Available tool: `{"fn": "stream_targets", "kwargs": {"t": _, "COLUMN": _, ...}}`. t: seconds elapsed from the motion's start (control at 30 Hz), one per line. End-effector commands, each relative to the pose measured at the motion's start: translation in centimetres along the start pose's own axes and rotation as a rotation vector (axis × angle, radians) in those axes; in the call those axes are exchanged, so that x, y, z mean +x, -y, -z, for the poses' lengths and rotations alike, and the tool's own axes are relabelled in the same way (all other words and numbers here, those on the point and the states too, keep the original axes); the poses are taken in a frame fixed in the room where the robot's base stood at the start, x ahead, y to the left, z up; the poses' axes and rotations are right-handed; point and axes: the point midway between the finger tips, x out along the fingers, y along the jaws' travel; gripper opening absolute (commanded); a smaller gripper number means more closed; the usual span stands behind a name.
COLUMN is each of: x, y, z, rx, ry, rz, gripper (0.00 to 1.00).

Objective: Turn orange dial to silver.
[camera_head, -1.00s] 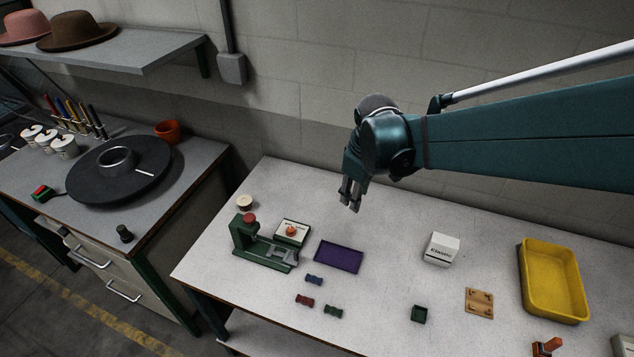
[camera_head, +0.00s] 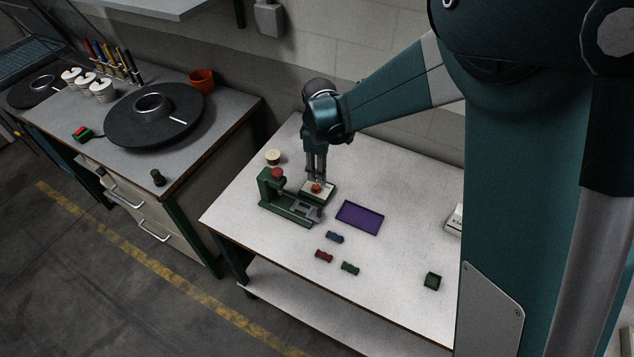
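The orange dial (camera_head: 316,188) sits on a small pale plate (camera_head: 327,195) on the light worktable, behind the green press fixture. My gripper (camera_head: 316,179) points straight down over it, its fingertips at or just above the dial's top. Two finger prongs show with a narrow gap between them. Whether they touch or grip the dial is too small to tell. The dial's pointer and the plate's markings, including any silver mark, cannot be read.
The green fixture with a red knob (camera_head: 277,173) stands close left of the dial. A purple tray (camera_head: 360,217) lies to the right. Small blue (camera_head: 335,237), red (camera_head: 324,256) and green (camera_head: 350,268) pieces lie in front. A round cream piece (camera_head: 273,157) stands behind the fixture.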

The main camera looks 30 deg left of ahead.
Motion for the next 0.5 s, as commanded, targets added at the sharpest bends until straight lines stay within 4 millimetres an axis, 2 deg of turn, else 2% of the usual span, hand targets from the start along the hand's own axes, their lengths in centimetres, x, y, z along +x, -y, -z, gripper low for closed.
{"fn": "stream_targets", "kwargs": {"t": 0.13, "x": 0.82, "y": 0.18, "z": 1.02, "rx": -0.027, "ry": 0.004, "rz": 0.007, "gripper": 0.31}}
{"fn": "stream_targets", "kwargs": {"t": 0.5, "x": 0.97, "y": 0.24, "z": 1.16, "rx": -0.032, "ry": 0.005, "rz": 0.008, "gripper": 0.31}}
